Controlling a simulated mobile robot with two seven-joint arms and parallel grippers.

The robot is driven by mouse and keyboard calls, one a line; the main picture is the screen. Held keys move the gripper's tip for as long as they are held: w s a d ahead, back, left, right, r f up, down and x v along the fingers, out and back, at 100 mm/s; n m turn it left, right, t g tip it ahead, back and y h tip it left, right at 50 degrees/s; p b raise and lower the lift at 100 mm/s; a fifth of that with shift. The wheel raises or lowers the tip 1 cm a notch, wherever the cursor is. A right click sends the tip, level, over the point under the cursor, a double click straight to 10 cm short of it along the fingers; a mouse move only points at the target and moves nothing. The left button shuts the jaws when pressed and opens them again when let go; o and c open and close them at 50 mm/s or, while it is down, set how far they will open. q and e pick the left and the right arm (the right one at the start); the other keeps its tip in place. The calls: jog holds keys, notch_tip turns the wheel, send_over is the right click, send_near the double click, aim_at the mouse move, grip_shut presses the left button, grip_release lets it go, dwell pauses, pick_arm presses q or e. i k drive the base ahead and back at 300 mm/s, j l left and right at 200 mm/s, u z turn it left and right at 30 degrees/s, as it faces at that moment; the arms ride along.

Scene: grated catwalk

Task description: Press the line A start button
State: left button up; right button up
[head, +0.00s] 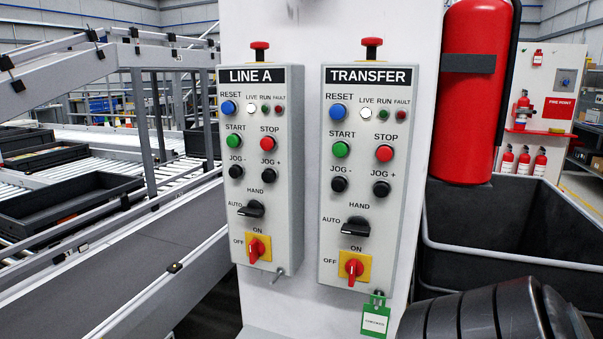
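The LINE A control box (263,215) is the left of two grey panels on a white column. Its green START button (234,141) sits below the blue RESET button (228,108) and left of the red STOP button (267,144). Black JOG buttons, a black HAND/AUTO selector (251,209) and a red rotary switch on a yellow plate (257,248) are lower on the box. Nothing covers the START button. Neither of my grippers is in view.
The TRANSFER box (392,223) beside it has its own green START button (341,150). A green tag (375,316) hangs below it. A red extinguisher (472,100) and dark bin (470,225) are at right. Railings and a conveyor with black trays (66,204) are at left.

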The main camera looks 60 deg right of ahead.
aim_at(232, 141)
jog(key=z, duration=1.65)
